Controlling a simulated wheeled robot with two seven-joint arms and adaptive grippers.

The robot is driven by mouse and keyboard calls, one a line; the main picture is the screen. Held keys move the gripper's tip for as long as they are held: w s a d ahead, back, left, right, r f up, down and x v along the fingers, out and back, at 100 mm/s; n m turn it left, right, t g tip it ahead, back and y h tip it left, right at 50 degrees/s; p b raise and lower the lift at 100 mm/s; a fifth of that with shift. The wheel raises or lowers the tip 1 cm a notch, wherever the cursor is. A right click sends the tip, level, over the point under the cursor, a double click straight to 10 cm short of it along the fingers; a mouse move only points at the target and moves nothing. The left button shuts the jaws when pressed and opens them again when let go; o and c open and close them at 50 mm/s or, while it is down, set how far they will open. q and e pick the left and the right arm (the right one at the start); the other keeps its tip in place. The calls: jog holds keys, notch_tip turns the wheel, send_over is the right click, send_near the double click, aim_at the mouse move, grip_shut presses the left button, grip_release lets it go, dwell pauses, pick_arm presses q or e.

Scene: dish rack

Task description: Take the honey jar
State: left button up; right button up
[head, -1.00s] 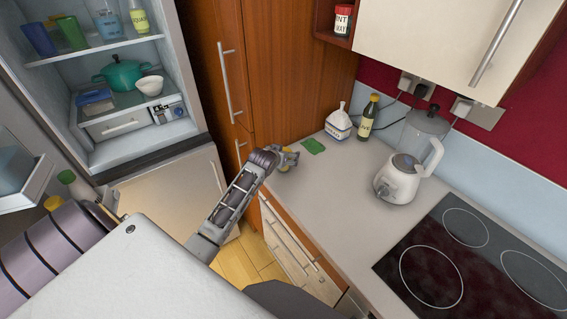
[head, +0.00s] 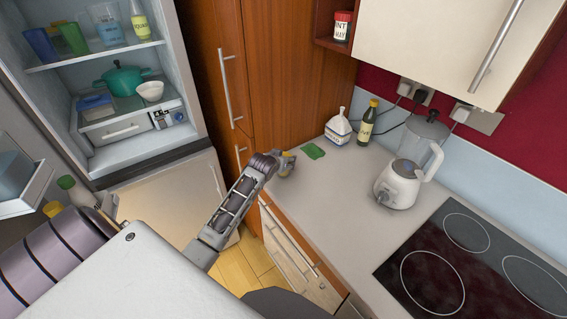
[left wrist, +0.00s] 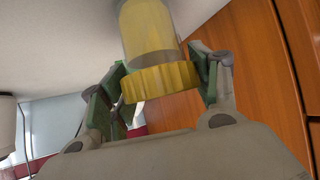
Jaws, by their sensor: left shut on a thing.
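The honey jar (left wrist: 158,82) shows in the left wrist view, a clear jar of yellow honey with a ridged yellow lid. It is tilted there, with its lid between the green-padded fingers of my left gripper (left wrist: 160,98). The gripper is shut on the jar. In the head view my left gripper (head: 287,162) is at the worktop's left edge, beside the tall wooden cupboard. The jar is mostly hidden by the gripper there. I cannot tell whether the jar still touches the worktop. My right gripper is not in view.
A green cloth or sponge (head: 313,151) lies just beyond the gripper. The open fridge (head: 120,150) is at left, the hob (head: 470,260) at right.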

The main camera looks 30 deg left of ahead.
pick_arm(q)
jog(key=shift+r+b, duration=0.75)
jog(key=shift+r, duration=4.3)
jog(key=shift+f, duration=0.1)
